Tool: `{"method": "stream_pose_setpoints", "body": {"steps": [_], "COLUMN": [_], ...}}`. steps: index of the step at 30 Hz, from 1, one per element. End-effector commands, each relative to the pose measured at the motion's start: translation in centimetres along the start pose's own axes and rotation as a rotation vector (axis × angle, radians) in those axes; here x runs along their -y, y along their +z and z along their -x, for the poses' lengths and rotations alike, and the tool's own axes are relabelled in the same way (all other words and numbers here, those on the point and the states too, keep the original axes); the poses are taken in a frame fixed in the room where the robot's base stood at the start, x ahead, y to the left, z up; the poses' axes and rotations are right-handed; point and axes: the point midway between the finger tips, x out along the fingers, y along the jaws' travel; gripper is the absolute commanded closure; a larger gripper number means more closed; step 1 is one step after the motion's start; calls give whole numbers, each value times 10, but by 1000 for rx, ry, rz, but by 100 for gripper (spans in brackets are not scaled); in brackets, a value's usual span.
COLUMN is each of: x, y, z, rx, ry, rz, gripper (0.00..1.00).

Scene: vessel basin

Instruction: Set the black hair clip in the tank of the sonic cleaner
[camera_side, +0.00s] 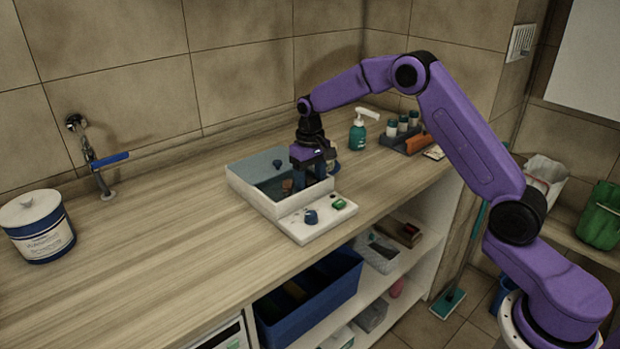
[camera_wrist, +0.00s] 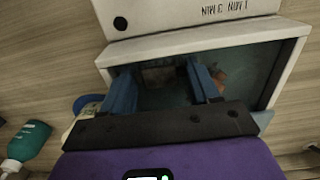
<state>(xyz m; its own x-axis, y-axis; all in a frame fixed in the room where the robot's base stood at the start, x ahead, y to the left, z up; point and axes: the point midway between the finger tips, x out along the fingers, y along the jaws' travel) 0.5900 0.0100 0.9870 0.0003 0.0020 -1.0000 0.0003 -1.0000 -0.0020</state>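The sonic cleaner is a white box (camera_side: 265,206) on the wooden counter, with an open tank and a front panel carrying a blue knob and a green one. Its white rim (camera_wrist: 200,40) also shows in the wrist view. My gripper (camera_side: 308,186) points down over the right part of the tank. In the wrist view its two blue fingers (camera_wrist: 162,76) are apart, with no object clearly seen between them. A small orange-brown patch (camera_wrist: 218,76) shows in the tank beside the right finger. I cannot make out the black hair clip in either view; the tank's inside is dark.
A teal pump bottle (camera_side: 358,134) and a dark tray (camera_side: 402,143) with several small bottles stand behind and right of the cleaner. A round blue-edged item (camera_wrist: 84,104) sits close beside the tank. A tap (camera_side: 98,170) and a white-blue tub (camera_side: 38,228) are left; the counter between is clear.

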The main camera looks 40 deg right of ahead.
Motion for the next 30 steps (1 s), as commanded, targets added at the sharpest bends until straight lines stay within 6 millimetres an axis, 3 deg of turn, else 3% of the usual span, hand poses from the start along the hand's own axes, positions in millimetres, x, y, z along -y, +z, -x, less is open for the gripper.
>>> {"method": "stream_pose_setpoints", "body": {"steps": [9, 14, 30], "x": [0, 0, 0], "y": [0, -1, -1], "z": [1, 11, 107], "rx": [0, -3, -3], "ry": [0, 0, 0], "rz": [0, 0, 1], "gripper": [31, 31, 31]}}
